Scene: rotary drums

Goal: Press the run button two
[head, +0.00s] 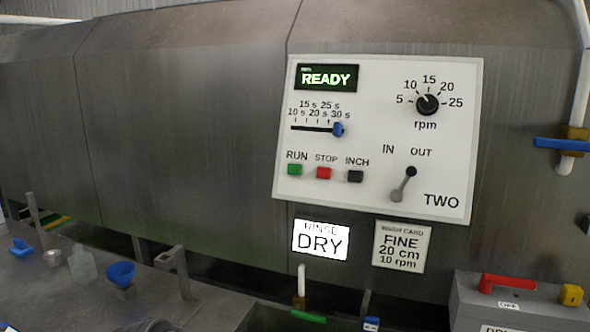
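The white control panel labelled TWO (376,190) is on the grey metal drum housing in the head view. Its green run button (295,169) sits at the lower left under the word RUN. A red stop button (324,173) and a dark inch button (355,176) sit to its right. The display (328,78) at the top left reads READY. Neither of my grippers shows in the view, and nothing covers the run button.
The panel also has a blue slider (338,130) near 30 s, a black rpm knob (428,104) and an IN/OUT lever (404,184) leaning toward OUT. Below are a RINSE/DRY sign (321,240) and a FINE card (401,247). A red-handled grey box (520,300) stands lower right.

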